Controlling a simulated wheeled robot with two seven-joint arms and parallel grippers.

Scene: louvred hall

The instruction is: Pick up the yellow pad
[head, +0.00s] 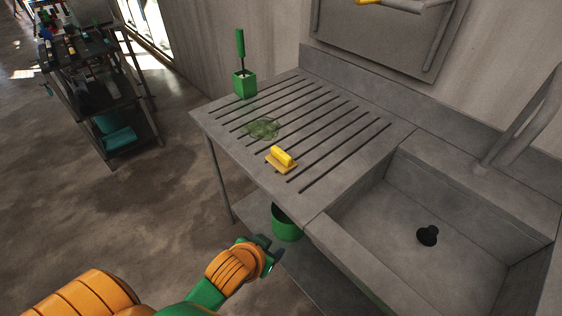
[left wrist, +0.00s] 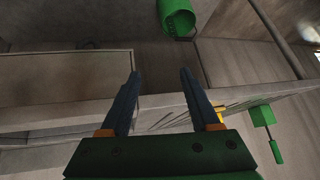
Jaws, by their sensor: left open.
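The yellow pad (head: 281,160) lies on the slatted drainboard (head: 330,128) near its front edge, with its raised grip upward. In the left wrist view a small part of the yellow pad (left wrist: 221,109) shows just beyond the right finger, partly hidden. My left gripper (head: 268,247) is below and in front of the drainboard edge, apart from the pad. In the left wrist view my left gripper (left wrist: 160,75) is open, with nothing between its fingers. My right gripper is not in view.
A green stain (head: 262,129) lies on the slats behind the pad. The sink (head: 400,225) is at the right. A green bucket (head: 286,224) sits on the lower shelf. A cluttered rack (head: 90,80) stands at left.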

